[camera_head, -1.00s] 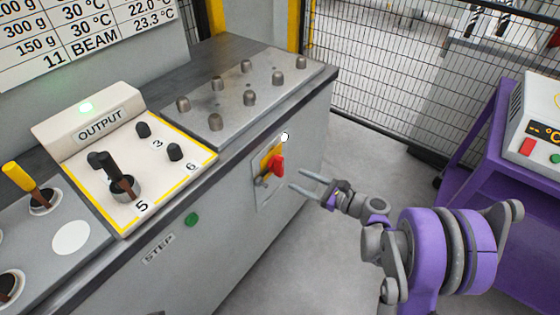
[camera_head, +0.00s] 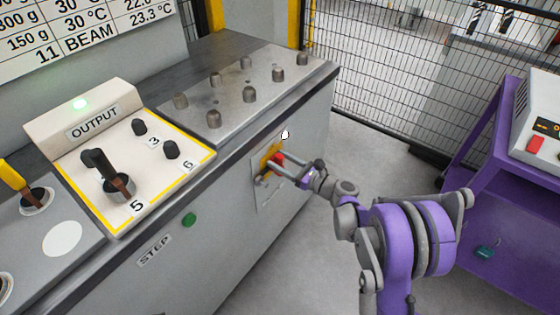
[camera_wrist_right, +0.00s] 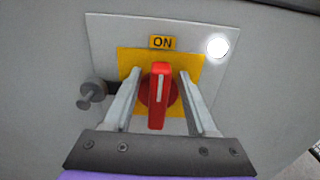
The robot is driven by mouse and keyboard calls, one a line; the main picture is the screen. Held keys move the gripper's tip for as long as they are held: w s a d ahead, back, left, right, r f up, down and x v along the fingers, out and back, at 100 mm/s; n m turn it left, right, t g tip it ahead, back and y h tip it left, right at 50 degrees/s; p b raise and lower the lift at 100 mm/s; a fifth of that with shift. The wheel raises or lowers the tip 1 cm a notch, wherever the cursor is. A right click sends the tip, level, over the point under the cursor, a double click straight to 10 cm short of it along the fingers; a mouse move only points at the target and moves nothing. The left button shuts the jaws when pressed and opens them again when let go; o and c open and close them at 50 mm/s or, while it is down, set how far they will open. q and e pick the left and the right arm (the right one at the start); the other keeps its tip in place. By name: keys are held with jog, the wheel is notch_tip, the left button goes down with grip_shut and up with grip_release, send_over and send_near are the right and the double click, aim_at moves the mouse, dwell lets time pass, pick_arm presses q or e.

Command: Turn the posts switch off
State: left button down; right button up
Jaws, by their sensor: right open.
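The switch has a red handle (camera_wrist_right: 159,97) on a yellow plate (camera_wrist_right: 195,68), set in a grey panel on the cabinet front. In the right wrist view the handle stands upright below an "ON" label (camera_wrist_right: 163,42), and a round white lamp (camera_wrist_right: 217,46) glows at the upper right. In the head view the red handle (camera_head: 278,160) is partly hidden by my right gripper (camera_head: 281,167). The right gripper is open, with one finger on each side of the handle and a visible gap to each. No left gripper shows.
A grey knob or padlock-like pin (camera_wrist_right: 92,93) sticks out just left of the switch. A green button (camera_head: 189,220) is lower on the cabinet front. The OUTPUT box (camera_head: 95,122) stands on top. A purple cart (camera_head: 490,190) is at the right, with clear floor between.

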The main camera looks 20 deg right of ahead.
grip_shut()
dwell(0.3)
dwell(1.2)
